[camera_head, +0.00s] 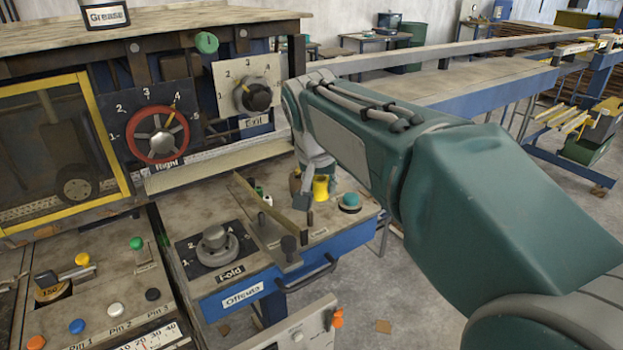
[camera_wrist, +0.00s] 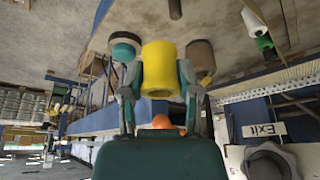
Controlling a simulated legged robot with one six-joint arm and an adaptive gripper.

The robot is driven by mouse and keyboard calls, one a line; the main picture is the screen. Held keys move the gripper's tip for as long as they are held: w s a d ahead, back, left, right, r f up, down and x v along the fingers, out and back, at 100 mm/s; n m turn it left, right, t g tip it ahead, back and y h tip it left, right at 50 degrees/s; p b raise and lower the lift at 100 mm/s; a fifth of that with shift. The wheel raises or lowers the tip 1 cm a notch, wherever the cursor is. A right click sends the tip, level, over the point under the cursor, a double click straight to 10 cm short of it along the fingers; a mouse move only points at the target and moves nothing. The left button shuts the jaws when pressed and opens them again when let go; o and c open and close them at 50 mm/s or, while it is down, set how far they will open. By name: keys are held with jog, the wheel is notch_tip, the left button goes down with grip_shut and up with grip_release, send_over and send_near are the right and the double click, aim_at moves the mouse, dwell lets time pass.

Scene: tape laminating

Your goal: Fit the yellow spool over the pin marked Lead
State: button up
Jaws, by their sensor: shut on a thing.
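The yellow spool (camera_wrist: 160,68) is between the two fingers of my gripper (camera_wrist: 158,84) in the wrist view. The fingers press it from both sides. In the head view the spool (camera_head: 321,188) shows just below my gripper (camera_head: 314,172), over the right part of the workbench. I cannot tell from these frames whether it touches the bench top.
A brown spool (camera_wrist: 201,55) stands close to the yellow one, and a teal domed button (camera_head: 350,200) is on its other side. White and green spools (camera_wrist: 257,30) are farther off. A slanted bar (camera_head: 265,210) and Fold knob (camera_head: 214,240) lie left of my gripper.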

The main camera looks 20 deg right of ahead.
aim_at(315, 198)
jog(key=shift+a+f, duration=0.1)
jog(key=shift+f, duration=0.15)
jog(key=a, duration=0.1)
jog(key=a+f, duration=0.1)
jog(key=a, duration=0.1)
jog(key=shift+a+f, duration=0.1)
jog(key=shift+f, duration=0.1)
jog(key=shift+d+f, duration=0.4)
jog(key=shift+d, duration=0.2)
jog(key=shift+d+f, duration=0.35)
jog(key=shift+d, duration=0.2)
jog(key=shift+f, duration=0.15)
jog(key=shift+c, duration=0.4)
jog(key=shift+a+f, duration=0.15)
jog(key=shift+f, duration=0.05)
grip_shut()
jog(key=shift+a+f, duration=0.4)
jog(key=shift+a, duration=0.1)
jog(key=shift+f, duration=0.1)
jog(key=shift+d+f, duration=0.15)
jog(key=shift+d, duration=0.1)
